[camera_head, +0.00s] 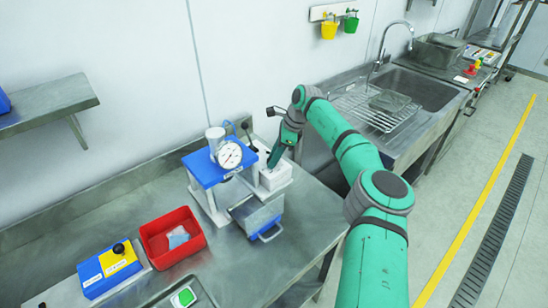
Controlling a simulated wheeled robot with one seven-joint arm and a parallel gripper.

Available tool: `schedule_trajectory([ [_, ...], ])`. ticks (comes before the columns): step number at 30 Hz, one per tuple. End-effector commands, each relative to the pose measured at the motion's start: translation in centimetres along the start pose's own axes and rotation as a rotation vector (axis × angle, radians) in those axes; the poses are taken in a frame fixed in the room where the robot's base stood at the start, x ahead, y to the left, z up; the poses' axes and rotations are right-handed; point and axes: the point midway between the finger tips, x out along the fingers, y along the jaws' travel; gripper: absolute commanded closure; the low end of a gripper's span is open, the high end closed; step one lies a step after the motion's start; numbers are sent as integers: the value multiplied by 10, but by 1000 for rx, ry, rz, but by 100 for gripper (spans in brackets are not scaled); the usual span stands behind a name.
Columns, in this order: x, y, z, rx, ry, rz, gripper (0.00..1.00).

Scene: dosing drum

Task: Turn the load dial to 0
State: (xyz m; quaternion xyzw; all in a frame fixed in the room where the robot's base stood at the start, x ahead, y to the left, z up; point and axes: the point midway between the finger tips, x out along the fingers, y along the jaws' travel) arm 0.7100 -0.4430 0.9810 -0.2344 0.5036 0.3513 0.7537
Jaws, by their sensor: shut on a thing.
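My gripper (272,161) points down at the top of a white box (276,178) on the steel bench. It is shut on a small part there, which looks to be the load dial. The fingers hide this part, so its marks and setting cannot be read. Left of the box stands a blue-topped press (207,169) with a round white gauge (229,155) with a dark needle. The gauge's numbers are too small to read.
A red bin (172,237) and a blue-and-yellow box (109,270) with a black knob stand to the left. A sink (425,90) with a wire rack lies to the right.

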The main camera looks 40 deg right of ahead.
Motion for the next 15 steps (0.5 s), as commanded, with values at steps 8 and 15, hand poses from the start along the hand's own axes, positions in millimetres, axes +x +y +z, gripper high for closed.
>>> schedule_trajectory([
  [8,0,0,-1,-7,1,3,93],
  [15,0,0,-1,-6,0,2,53],
])
